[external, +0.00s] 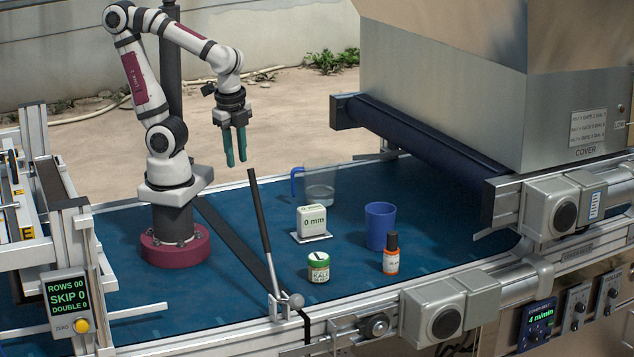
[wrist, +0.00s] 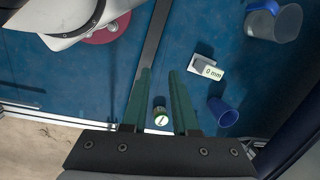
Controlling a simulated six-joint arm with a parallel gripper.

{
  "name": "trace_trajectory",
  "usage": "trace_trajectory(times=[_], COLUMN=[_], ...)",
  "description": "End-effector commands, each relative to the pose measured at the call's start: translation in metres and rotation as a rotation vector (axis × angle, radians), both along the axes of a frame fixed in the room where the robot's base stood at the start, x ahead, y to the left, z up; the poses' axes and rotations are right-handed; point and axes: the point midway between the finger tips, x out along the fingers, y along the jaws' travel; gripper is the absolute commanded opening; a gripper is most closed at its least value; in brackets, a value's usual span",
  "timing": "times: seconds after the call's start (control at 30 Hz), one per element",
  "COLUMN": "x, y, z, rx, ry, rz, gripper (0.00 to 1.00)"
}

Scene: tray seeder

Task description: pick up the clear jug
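The clear jug (external: 321,187) stands upright on the blue belt, behind the white 0 mm block, with its blue handle on the left. It also shows at the top right of the wrist view (wrist: 277,22), partly cut by the frame edge. My gripper (external: 235,164) has two green fingers pointing down, left of the jug and well above the belt. In the wrist view my gripper (wrist: 159,72) shows a gap between its fingers; it is open and empty, apart from the jug.
A dark roller (external: 420,143) and metal housing (external: 470,90) stand to the right.

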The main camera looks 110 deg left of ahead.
Motion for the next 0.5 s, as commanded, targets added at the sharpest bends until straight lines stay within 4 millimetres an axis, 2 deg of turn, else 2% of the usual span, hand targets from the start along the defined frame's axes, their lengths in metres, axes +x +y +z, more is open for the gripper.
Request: trace_trajectory(times=[0.07, 0.13, 0.2, 0.3, 0.4, 0.5], x=[0.026, 0.045, 0.051, 0.044, 0.038, 0.034], y=[0.046, 0.103, 0.161, 0.221, 0.248, 0.258], z=[-0.005, -0.015, -0.031, -0.052, -0.067, -0.089], rx=[0.049, 0.095, 0.122, 0.136, 0.137, 0.134], ry=[0.042, 0.096, 0.159, 0.232, 0.263, 0.270], rz=[-0.074, -0.199, -0.330, -0.485, -0.563, -0.579], gripper=[0.27, 0.27, 0.27, 0.27, 0.27, 0.27])
